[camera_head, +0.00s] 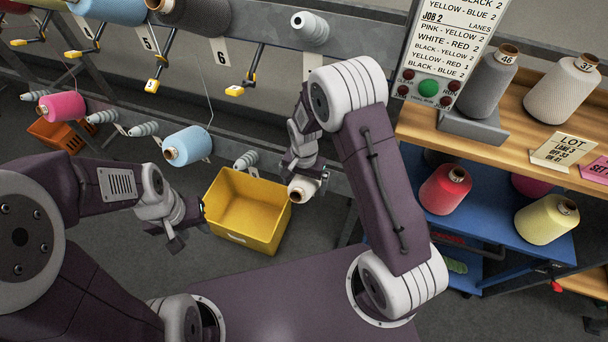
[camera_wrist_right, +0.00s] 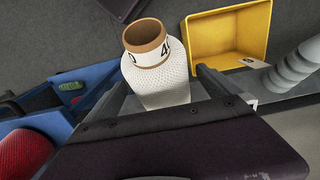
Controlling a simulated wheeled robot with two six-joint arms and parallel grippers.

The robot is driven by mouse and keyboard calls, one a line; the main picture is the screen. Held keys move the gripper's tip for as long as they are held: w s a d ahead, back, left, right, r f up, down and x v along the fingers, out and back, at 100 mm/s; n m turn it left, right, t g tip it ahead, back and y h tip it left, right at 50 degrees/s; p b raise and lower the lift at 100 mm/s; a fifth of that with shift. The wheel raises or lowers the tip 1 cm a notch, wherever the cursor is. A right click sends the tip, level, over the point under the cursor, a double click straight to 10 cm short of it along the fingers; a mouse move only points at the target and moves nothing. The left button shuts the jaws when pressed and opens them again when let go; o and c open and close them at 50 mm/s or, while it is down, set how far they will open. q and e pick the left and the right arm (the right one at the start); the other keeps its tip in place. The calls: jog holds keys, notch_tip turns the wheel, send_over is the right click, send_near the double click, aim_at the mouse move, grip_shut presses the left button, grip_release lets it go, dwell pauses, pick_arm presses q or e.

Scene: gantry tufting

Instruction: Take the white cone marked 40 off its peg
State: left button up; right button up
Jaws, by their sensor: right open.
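The white cone (camera_wrist_right: 160,80) has a brown tube end and a band with part of its number showing, a 4 and a 0. In the head view its tube end (camera_head: 298,192) shows beside the yellow bin, under my right gripper (camera_head: 308,175). In the right wrist view my right gripper (camera_wrist_right: 165,95) is open, with its fingers on either side of the cone's body. The cone's far end and its peg are hidden. My left gripper (camera_head: 188,232) is empty, left of the yellow bin, with its fingers apart.
The yellow bin (camera_head: 222,228) is empty. Pink (camera_head: 62,106) and blue (camera_head: 188,146) cones hang on the lower rail, with bare ribbed pegs (camera_head: 246,160) nearby. A wooden shelf (camera_head: 515,115) and blue cart (camera_head: 492,218) with cones stand at right.

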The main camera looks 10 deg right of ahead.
jog(key=shift+a+f, duration=0.1)
jog(key=shift+f, duration=0.4)
jog(key=c, duration=2.1)
jog(key=shift+s+a+r+p, duration=0.2)
jog(key=shift+s+r+p, duration=0.15)
jog(key=shift+r+p, duration=0.1)
jog(key=shift+s+a+r+p, duration=0.25)
jog(key=shift+s+r+p, duration=0.1)
jog(key=shift+r+p, duration=0.1)
jog(key=shift+s+a+r+p, duration=0.95)
jog(key=shift+s+r+p, duration=0.2)
jog(key=shift+s, duration=0.25)
jog(key=shift+s+a+r+p, duration=0.95)
jog(key=shift+s+r+p, duration=0.15)
jog(key=shift+s, duration=0.35)
jog(key=shift+s+a+r+p, duration=1)
jog(key=shift+s+r, duration=0.2)
jog(key=shift+s, duration=0.2)
